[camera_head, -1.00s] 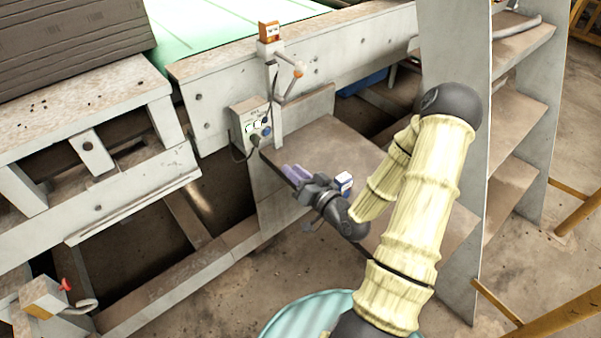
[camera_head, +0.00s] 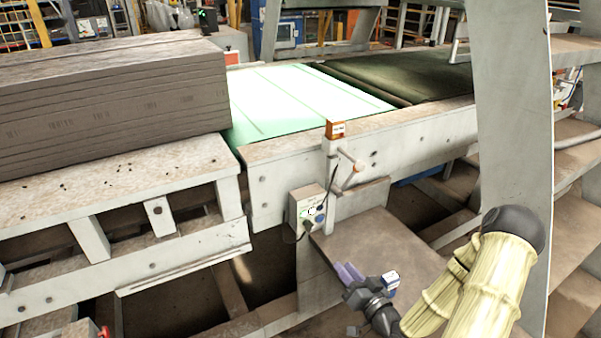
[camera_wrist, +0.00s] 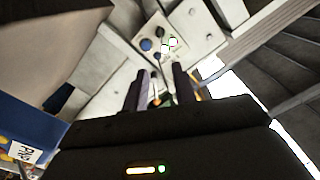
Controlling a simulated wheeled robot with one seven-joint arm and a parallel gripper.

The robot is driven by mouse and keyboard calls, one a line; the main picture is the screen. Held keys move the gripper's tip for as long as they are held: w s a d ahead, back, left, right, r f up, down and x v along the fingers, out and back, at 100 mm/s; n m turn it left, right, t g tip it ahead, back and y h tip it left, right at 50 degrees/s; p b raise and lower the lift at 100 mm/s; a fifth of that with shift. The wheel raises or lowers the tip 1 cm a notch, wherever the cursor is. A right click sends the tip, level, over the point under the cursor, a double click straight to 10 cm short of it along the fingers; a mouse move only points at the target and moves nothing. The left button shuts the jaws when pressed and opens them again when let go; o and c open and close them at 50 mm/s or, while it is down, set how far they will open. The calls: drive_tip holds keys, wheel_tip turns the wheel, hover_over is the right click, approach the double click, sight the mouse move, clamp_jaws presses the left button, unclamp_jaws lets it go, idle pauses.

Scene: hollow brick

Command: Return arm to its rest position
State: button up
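My gripper (camera_head: 347,271) shows at the lower middle of the head view, with its purple fingers pointing up and left over the brown shelf (camera_head: 395,235). The arm stretches out from the lower right. In the wrist view the two fingers (camera_wrist: 160,90) stand apart with a gap between them and nothing held. A grey control box (camera_head: 307,209) with knobs lies beyond the fingertips; it also shows in the wrist view (camera_wrist: 165,40).
A brown slab stack (camera_head: 110,100) and a green conveyor (camera_head: 300,100) lie behind.

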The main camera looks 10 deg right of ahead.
drive_tip(key=s+a+r+n+g+h, duration=0.1)
drive_tip(key=s+a+r+g+h, duration=0.25)
drive_tip(key=s+g, duration=0.3)
drive_tip(key=s+a+r+n+g+h, duration=0.2)
drive_tip(key=s+a+r+g, duration=0.1)
drive_tip(key=s+r+g, duration=0.4)
wheel_tip(320, 180, up, 11)
drive_tip(key=g+p, duration=0.1)
drive_tip(key=p, duration=1.1)
drive_tip(key=shift+w+p, duration=0.3)
drive_tip(key=shift+p, duration=0.1)
drive_tip(key=shift+d+f, duration=0.1)
idle(1.0)
